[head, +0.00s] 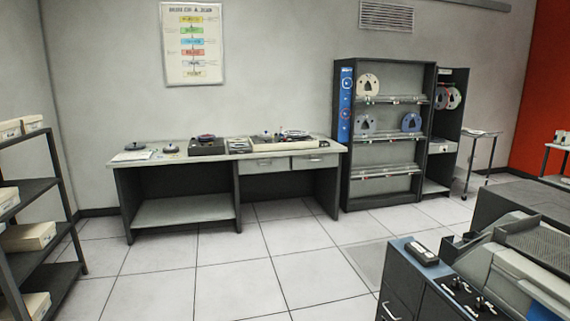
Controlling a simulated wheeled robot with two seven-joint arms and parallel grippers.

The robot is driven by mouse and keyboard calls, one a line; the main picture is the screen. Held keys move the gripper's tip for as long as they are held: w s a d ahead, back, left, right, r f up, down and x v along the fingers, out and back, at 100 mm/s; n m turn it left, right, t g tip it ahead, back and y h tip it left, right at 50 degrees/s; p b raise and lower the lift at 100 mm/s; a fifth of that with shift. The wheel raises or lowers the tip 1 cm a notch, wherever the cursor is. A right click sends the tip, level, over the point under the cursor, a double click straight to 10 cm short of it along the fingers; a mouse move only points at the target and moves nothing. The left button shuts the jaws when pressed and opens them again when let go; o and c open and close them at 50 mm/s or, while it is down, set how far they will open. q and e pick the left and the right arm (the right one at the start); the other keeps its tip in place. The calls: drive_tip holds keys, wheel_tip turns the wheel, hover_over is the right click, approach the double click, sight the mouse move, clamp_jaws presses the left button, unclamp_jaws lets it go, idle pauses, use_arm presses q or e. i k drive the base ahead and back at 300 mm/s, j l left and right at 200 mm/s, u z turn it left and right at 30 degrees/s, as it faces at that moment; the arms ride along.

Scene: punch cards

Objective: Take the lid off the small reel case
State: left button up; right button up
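A long grey desk (225,156) stands against the back wall, some way off. Neither of my grippers is in view, and nothing touches the items on the desk.
A dark box with a reel (206,146) and other equipment (282,138) share the desk. A tall reel rack (388,135) stands right of it. Shelves with boxes (28,238) are at left, a machine (490,270) at front right. Tiled floor (250,265) before the desk is clear.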

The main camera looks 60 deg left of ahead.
sight(135, 145)
drive_tip(key=i+j+u, duration=0.2)
drive_tip(key=j+u, duration=0.2)
drive_tip(key=j, duration=0.3)
drive_tip(key=i+j+u, duration=0.3)
drive_tip(key=j+u, duration=0.15)
drive_tip(key=j, duration=0.2)
drive_tip(key=i+j+u, duration=0.4)
drive_tip(key=j, duration=0.15)
drive_tip(key=i+j+u, duration=0.7)
drive_tip(key=i+u, duration=0.15)
drive_tip(key=i+j+u, duration=0.1)
drive_tip(key=i+u, duration=0.35)
drive_tip(key=i, duration=2.3)
drive_tip(key=i+j+z, duration=0.1)
drive_tip(key=i+z, duration=0.25)
drive_tip(key=i, duration=0.2)
drive_tip(key=i+j+z, duration=0.25)
drive_tip(key=i+z, duration=0.15)
drive_tip(key=i, duration=0.15)
drive_tip(key=i+j+z, duration=0.35)
drive_tip(key=i+u, duration=0.15)
drive_tip(key=u, duration=1.95)
drive_tip(key=k+j+u, duration=0.1)
drive_tip(key=j+u, duration=0.3)
drive_tip(key=j, duration=1.4)
